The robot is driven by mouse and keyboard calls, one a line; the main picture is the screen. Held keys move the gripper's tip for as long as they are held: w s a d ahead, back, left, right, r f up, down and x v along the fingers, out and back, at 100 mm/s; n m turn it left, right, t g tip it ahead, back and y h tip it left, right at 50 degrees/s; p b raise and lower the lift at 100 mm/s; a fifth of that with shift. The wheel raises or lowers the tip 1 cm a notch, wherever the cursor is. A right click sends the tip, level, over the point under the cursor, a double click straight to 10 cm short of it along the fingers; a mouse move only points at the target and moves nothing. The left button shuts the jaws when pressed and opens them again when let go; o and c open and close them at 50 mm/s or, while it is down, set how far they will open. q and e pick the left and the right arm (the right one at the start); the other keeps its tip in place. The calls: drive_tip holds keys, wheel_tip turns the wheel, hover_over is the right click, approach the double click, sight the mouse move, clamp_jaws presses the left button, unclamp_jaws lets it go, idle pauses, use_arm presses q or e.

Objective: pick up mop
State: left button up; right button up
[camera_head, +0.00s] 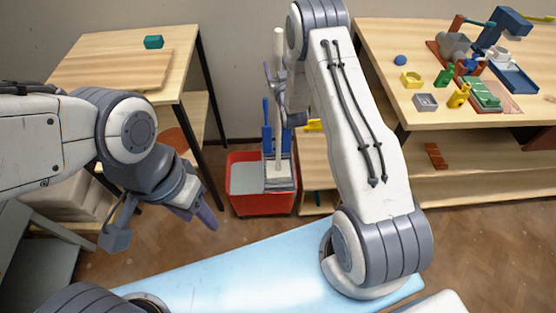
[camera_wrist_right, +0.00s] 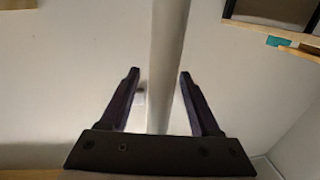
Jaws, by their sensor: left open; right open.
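The mop (camera_head: 279,140) has a long pale handle standing nearly upright, its lower end down at a red bucket (camera_head: 264,204) on the floor. My right gripper (camera_head: 272,80) is high at the handle, partly hidden by my right arm. In the right wrist view the mop handle (camera_wrist_right: 168,50) runs between the two open fingers of my right gripper (camera_wrist_right: 158,80), with gaps on both sides. My left gripper (camera_head: 200,212) points down, clear of the mop at the left; its fingers overlap in this view.
A blue upright part (camera_head: 266,128) stands at the bucket beside the handle. A wooden table (camera_head: 95,45) with a teal block (camera_head: 153,42) is at the left. A workbench (camera_head: 385,60) at the right holds several small coloured objects. The wall is close behind the mop.

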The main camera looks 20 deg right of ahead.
clamp_jaws()
drive_tip(key=shift+r, duration=0.15)
